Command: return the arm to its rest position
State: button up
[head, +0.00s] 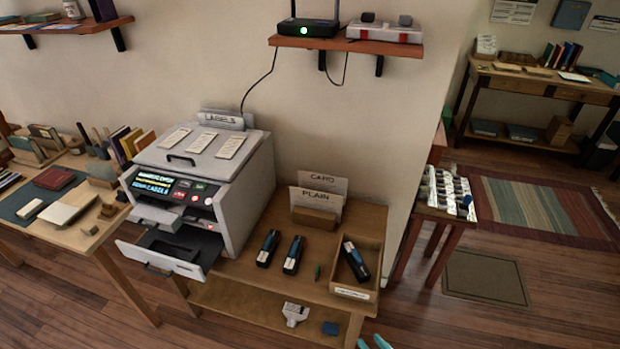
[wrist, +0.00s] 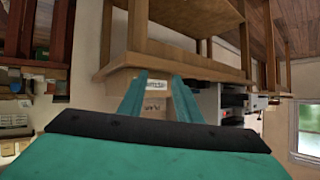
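My gripper (head: 372,343) shows only as two teal fingertips at the bottom edge of the head view, in front of the wooden printer table (head: 250,285). In the wrist view, my gripper (wrist: 160,80) has its two teal fingers apart with nothing held between them. The small wooden box's white label (wrist: 156,85) shows in the gap, beyond the fingers. The rest of my arm is out of the head view.
The printer (head: 240,190) stands on the table with its lower tray (head: 170,258) pulled out. The open wooden box (head: 372,262) holds a dark cartridge (head: 355,262). A side table (head: 440,218) stands right. Floor (head: 420,320) is clear right of the printer table.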

jog(key=s+a+f+m+h, duration=0.4)
jog(key=s+a+f+h, duration=0.1)
jog(key=s+a, duration=0.6)
jog(key=s+a+r+t, duration=0.2)
jog(key=s+r, duration=0.4)
jog(key=r, duration=0.3)
jog(key=s+a+r+n+t, duration=0.1)
jog(key=s+a+r+t, duration=0.1)
jog(key=s+a+r, duration=0.2)
jog(key=s+r, duration=0.3)
jog(key=r, duration=0.2)
jog(key=shift+s+a+y, duration=0.15)
jog(key=shift+a+y, duration=0.05)
jog(key=shift+y, duration=0.1)
jog(key=shift+r, duration=0.1)
